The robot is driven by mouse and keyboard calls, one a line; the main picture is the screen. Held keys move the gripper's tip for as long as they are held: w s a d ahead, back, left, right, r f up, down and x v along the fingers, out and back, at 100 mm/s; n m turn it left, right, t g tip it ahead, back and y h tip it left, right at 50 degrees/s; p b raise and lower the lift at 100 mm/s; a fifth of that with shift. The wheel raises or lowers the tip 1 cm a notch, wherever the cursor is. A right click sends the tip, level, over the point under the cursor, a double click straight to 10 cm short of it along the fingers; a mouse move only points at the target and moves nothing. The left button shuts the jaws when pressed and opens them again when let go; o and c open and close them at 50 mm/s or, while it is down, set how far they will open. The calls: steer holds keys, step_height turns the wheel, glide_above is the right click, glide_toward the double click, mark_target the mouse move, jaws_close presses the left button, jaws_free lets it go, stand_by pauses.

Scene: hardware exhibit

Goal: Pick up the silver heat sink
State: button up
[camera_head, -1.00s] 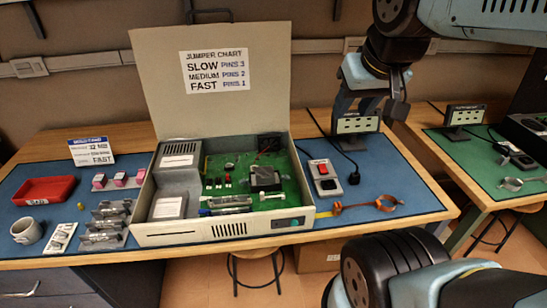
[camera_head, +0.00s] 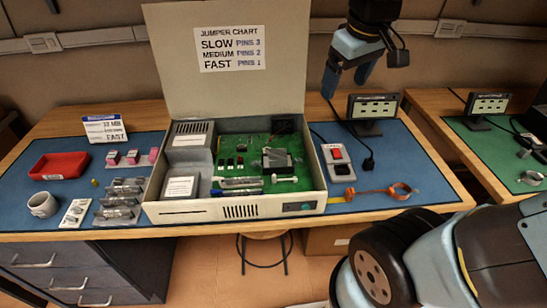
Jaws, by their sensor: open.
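An open beige computer case (camera_head: 180,212) stands on the blue mat, lid raised. Inside, on the green board (camera_head: 228,148), sits a blocky grey and dark part (camera_head: 276,158) that may be the silver heat sink; I cannot make out fins. A small silver piece (camera_head: 285,179) lies in front of it. Several silver ridged parts (camera_head: 118,203) sit left of the case; I cannot tell if any is a heat sink. My gripper (camera_head: 347,82) is open and empty, pointing down, above the back of the table right of the case.
Right of the case are a red-switch box (camera_head: 338,162), a copper-coloured strap (camera_head: 376,192) and a small display (camera_head: 374,105). The raised lid (camera_head: 225,85) stands beside my gripper.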

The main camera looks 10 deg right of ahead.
steer(key=w+a+f+n+g+h, duration=0.2)
steer(key=w+a+f+n, duration=0.4)
steer(key=w+a, duration=0.15)
steer(key=n+g+h, duration=0.1)
steer(key=n+h, duration=0.2)
steer(key=n, duration=0.4)
glide_toward(277, 154)
steer(key=f, duration=0.3)
steer(key=shift+w+d+f, duration=0.1)
steer(key=shift+w+d, duration=0.1)
steer(key=shift+d, duration=0.05)
steer(key=shift+d+x, duration=0.2)
steer(key=shift+x, duration=1.25)
steer(key=shift+d+x, duration=0.15)
steer(key=shift+x, duration=1.35)
steer(key=shift+s, duration=0.1)
steer(key=shift+r, duration=0.2)
steer(key=c, duration=0.9)
